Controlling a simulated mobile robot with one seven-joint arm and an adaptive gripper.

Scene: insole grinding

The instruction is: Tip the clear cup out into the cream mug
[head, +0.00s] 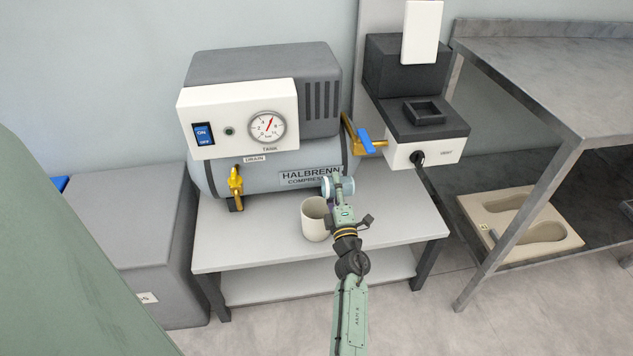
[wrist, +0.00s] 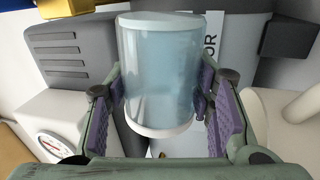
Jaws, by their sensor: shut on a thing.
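The clear cup (wrist: 160,75) is a bluish see-through cylinder with a white ring at one end. My gripper (wrist: 155,100) is shut on its sides with purple pads. In the head view the clear cup (head: 338,187) lies on its side, roughly level, its round end facing left. My gripper (head: 342,205) comes up from below right. I cannot tell how much is inside. The cream mug (head: 314,219) stands upright on the bench, open at the top, below and slightly left of the cup, apart from it. A cream part of it shows at the right in the wrist view (wrist: 298,108).
The compressor (head: 262,130) with gauge and yellow drain valve (head: 236,186) stands close behind the cup. A yellow valve with blue lever (head: 366,142) juts out at right. The light bench (head: 260,252) is clear around the mug. A metal shelf (head: 555,75) stands at right.

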